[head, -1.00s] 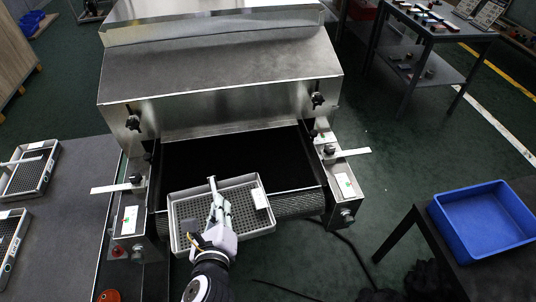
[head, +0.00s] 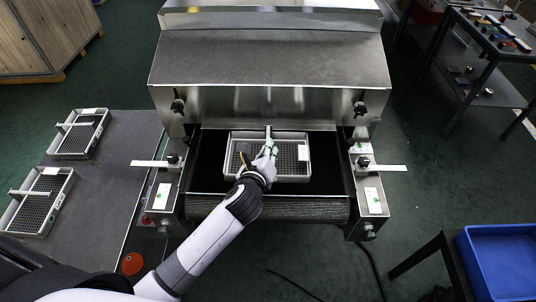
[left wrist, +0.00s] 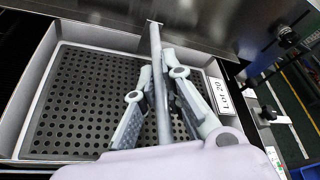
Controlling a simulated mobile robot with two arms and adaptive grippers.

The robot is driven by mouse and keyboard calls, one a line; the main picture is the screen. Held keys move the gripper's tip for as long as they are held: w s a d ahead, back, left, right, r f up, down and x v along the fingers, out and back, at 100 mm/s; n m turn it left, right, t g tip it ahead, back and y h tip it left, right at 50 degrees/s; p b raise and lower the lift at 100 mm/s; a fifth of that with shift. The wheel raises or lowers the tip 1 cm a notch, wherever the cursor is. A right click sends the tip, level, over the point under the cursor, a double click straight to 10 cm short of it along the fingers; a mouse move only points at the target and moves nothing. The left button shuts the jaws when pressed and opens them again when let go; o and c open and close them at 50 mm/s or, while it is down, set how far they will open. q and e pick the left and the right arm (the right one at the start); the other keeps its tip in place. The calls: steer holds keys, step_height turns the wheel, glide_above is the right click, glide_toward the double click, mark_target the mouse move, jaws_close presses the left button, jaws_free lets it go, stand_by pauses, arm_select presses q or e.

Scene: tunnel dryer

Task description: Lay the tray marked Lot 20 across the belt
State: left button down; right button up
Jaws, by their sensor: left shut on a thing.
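The tray marked Lot 20 (head: 233,157) is a grey metal tray with a perforated floor and a bar handle across its middle. Its white label reading "Lot 20" (left wrist: 223,97) shows in the left wrist view. My left gripper (head: 268,155) is shut on the handle; in the left wrist view its fingers (left wrist: 158,85) stand on both sides of the bar. The tray is over the dark belt (head: 210,165), in front of the dryer opening, its long side across the belt. I cannot tell whether it touches the belt. My right gripper is not in view.
The steel dryer hood (head: 270,75) stands just behind the tray. Side brackets with white arms (head: 155,164) flank the belt. Two similar trays (head: 78,134) lie on the dark table at left. A blue bin (head: 500,262) stands at lower right.

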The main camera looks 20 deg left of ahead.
arm_select(q)
steer(key=shift+w+a+r, duration=0.1)
steer(key=shift+w+a, duration=0.05)
steer(key=shift+w, duration=0.35)
steer(key=shift+w+a+r, duration=0.1)
steer(key=shift+w+a, duration=0.05)
steer(key=shift+w, duration=0.35)
step_height(320, 180, down, 3)
steer(key=shift+w+r, duration=0.15)
steer(key=shift+r, duration=0.05)
step_height(320, 180, down, 4)
steer(key=shift+f+b, duration=0.15)
steer(key=shift+b, duration=0.15)
steer(key=shift+w+a+f, duration=0.1)
steer(key=shift+w+f, duration=0.1)
steer(key=shift+w, duration=0.2)
steer(key=c, duration=1.7)
jaws_free()
steer(key=shift+s+f, duration=0.1)
steer(key=shift+f, duration=0.05)
